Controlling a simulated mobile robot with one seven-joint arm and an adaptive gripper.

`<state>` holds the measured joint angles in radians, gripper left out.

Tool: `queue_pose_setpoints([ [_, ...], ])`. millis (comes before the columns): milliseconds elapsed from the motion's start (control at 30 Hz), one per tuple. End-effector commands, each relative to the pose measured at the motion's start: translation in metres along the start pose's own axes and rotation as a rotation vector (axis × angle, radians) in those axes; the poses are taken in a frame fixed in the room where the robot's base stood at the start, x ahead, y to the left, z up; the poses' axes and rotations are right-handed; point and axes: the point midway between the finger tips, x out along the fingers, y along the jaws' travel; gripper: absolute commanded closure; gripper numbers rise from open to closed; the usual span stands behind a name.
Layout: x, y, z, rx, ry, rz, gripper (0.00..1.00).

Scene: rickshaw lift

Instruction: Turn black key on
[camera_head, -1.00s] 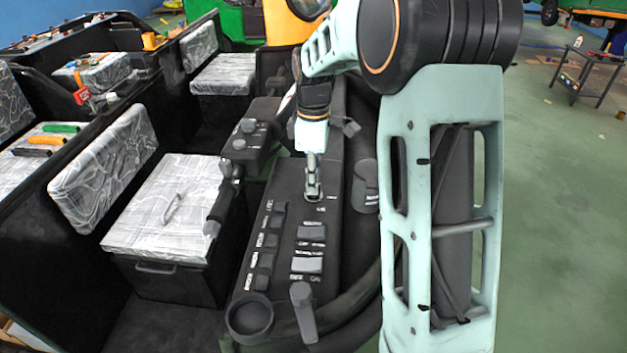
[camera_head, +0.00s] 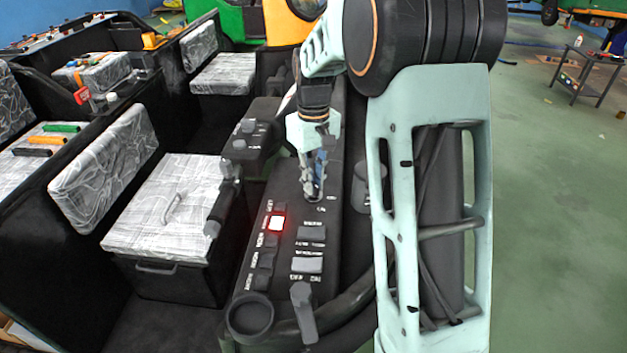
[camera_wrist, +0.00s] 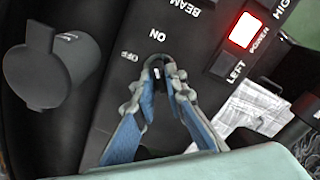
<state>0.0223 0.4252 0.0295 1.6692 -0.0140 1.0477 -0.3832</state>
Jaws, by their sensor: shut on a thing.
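The black key (camera_wrist: 156,72) stands in the dark dashboard panel (camera_wrist: 110,95) by the white ON and OFF labels in the wrist view. My gripper (camera_wrist: 160,78) is shut on it, with its blue fingers on either side. The key's tip shows between the fingertips, with a pale mark on it. In the head view my gripper (camera_head: 314,190) reaches down to the panel, and its fingers hide the key. The POWER light (camera_head: 276,223) glows red; it also shows in the wrist view (camera_wrist: 244,31).
Several grey switches (camera_head: 310,232) sit near the key, and an upright lever (camera_head: 303,310) stands at the panel's front. A round dark knob (camera_wrist: 48,65) stands beside it in the wrist view. Grey-patterned seats (camera_head: 165,205) are left. Open green floor lies right.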

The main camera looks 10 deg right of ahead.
Motion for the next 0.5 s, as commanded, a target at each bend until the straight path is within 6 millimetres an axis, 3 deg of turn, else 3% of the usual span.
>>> queue_pose_setpoints([
  [500, -0.0006, 0.0003, -0.0003, 0.193, 0.001, 0.001, 1.0],
])
